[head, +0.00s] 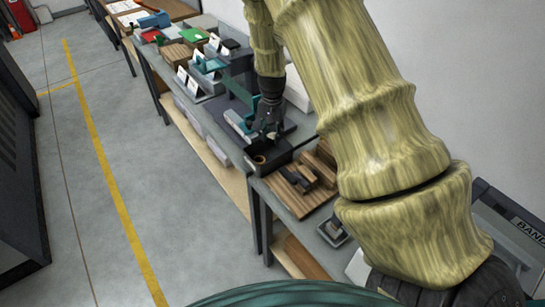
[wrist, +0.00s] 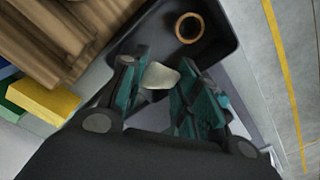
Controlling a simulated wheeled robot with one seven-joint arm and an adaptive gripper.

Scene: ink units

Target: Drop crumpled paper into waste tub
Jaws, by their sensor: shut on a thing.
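The paper is hidden in the head view. The black open tub (wrist: 228,48), probably the waste tub, lies below the fingers. It also shows in the head view (head: 272,161). A brown ring-shaped thing (wrist: 189,27) lies inside it, at one end.
Brown wooden-looking pieces (head: 302,178) sit beside the tub, also in the wrist view (wrist: 65,35). A yellow block (wrist: 43,100) lies near them. Farther along the bench are several cards, boxes and a green item (head: 194,35). The floor on the left is clear.

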